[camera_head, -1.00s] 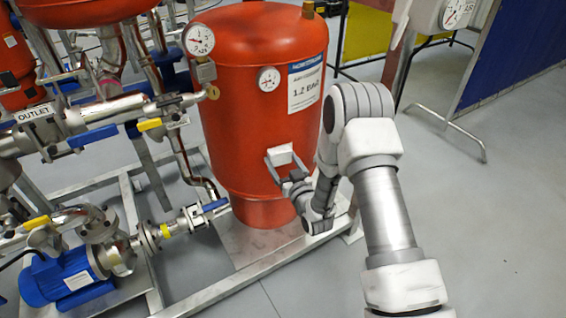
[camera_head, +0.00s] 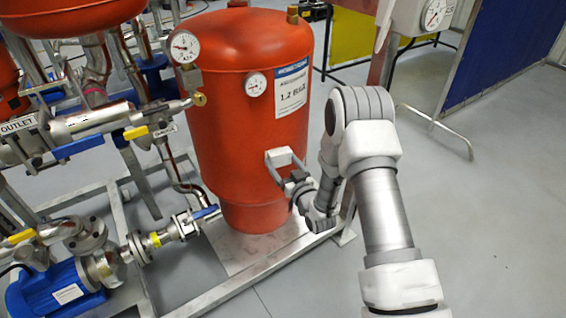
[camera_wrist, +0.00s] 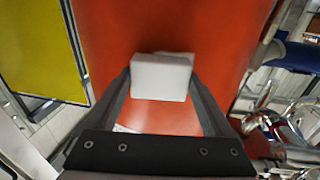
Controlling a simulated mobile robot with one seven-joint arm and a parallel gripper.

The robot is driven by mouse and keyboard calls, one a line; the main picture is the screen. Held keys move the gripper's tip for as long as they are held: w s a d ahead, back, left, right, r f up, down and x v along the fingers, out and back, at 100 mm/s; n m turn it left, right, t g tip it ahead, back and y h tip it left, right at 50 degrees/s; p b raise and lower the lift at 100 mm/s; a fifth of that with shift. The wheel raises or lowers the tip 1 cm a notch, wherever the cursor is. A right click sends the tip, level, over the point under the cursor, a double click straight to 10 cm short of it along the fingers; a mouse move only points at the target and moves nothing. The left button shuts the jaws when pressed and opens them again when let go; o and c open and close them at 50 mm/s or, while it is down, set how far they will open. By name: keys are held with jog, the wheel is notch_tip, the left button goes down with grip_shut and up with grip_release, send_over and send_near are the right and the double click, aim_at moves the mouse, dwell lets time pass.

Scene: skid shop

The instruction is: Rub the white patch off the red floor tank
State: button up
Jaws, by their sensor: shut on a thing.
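The red floor tank (camera_head: 225,130) stands upright on the skid in the middle of the head view. It fills the middle of the wrist view as a red surface (camera_wrist: 225,40). My gripper (camera_head: 280,162) is at the tank's lower right front. It is shut on a white block (camera_head: 279,155), which also shows between the fingers in the wrist view (camera_wrist: 162,77). The block is at or very close to the tank wall; I cannot tell if it touches. I see no separate white patch; the block and fingers hide part of the wall.
A white label (camera_head: 291,88) and a small gauge (camera_head: 256,84) sit on the tank above my gripper. Pipes, valves and a blue pump (camera_head: 55,290) crowd the left. A metal skid rail (camera_head: 240,280) runs in front. Open grey floor (camera_head: 500,240) lies to the right.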

jog(key=a, duration=0.1)
jog(key=s+a, duration=0.1)
jog(key=a, duration=0.1)
jog(key=shift+a+r, duration=0.1)
jog(key=shift+a, duration=0.05)
jog(key=shift+c, duration=0.7)
jog(key=shift+s+a, duration=0.15)
jog(key=shift+s, duration=0.05)
jog(key=shift+c, duration=0.6)
jog(key=shift+w+d, duration=0.3)
jog(key=shift+d, duration=0.35)
jog(key=shift+w+d, duration=0.25)
jog(key=shift+d, duration=0.45)
jog(key=shift+w+d, duration=0.3)
jog(key=shift+d, duration=0.35)
jog(key=shift+a, duration=0.1)
jog(key=shift+s+a, duration=0.2)
jog(key=shift+a, duration=0.45)
jog(key=shift+s+a, duration=0.2)
jog(key=shift+a, duration=0.4)
jog(key=shift+s+a, duration=0.15)
jog(key=shift+a, duration=0.25)
jog(key=shift+c, duration=0.8)
jog(key=shift+s+a+r, duration=0.1)
jog(key=shift+a, duration=0.3)
